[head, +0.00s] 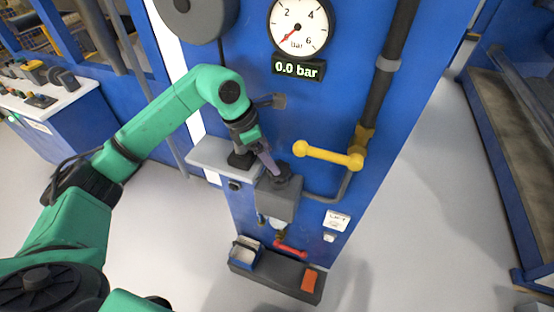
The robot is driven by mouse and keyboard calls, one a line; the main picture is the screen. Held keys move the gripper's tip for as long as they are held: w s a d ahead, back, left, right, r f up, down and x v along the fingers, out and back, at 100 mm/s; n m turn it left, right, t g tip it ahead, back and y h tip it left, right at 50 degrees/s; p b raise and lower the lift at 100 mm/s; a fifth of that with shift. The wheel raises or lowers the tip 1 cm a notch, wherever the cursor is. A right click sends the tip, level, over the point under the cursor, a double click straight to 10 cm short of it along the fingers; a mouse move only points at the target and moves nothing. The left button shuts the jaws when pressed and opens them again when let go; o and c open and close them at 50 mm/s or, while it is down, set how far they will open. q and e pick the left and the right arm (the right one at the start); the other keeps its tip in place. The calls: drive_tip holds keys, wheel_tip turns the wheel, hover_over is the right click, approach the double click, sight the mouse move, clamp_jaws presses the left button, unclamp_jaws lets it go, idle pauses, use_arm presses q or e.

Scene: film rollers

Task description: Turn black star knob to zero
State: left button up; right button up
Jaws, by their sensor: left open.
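My left gripper (270,163) comes in from the left and points down at the grey box on the blue panel. It is open, with its fingertips close to a black knob (283,179) on top of that box. I cannot tell whether the fingers touch the knob, and the gripper partly hides it. The round pressure gauge (299,27) above has its red needle at the low end. The display (299,69) under it reads 0.0 bar. My right gripper is not in view.
A yellow lever (328,155) sticks out right of the gripper, beside a dark vertical pipe (385,80). A grey shelf (213,156) is to the left. Below are a red handle (291,248) and a dark tray (268,273).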

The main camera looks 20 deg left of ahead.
use_arm(q)
drive_tip(key=x, duration=0.4)
drive_tip(key=shift+d+f+p, duration=0.15)
drive_tip(key=shift+p, duration=0.25)
drive_tip(key=shift+f, duration=0.2)
drive_tip(key=c, duration=1.1)
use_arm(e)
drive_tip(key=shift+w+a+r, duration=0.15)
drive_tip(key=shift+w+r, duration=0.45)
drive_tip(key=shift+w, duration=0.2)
use_arm(q)
drive_tip(key=shift+n+b, duration=0.3)
drive_tip(key=shift+n, duration=0.1)
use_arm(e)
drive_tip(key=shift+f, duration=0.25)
use_arm(q)
drive_tip(key=n+t+y+b, duration=0.1)
drive_tip(key=n+b, duration=0.1)
drive_tip(key=n, duration=0.2)
drive_tip(key=shift+d+f, duration=0.1)
drive_tip(key=shift+d, duration=0.05)
drive_tip(key=shift+d+n+t+y+b, duration=0.1)
drive_tip(key=shift+n+t+y+b, duration=0.35)
drive_tip(key=shift+n+b, duration=0.55)
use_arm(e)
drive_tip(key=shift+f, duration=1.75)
use_arm(q)
drive_tip(key=shift+n, duration=0.3)
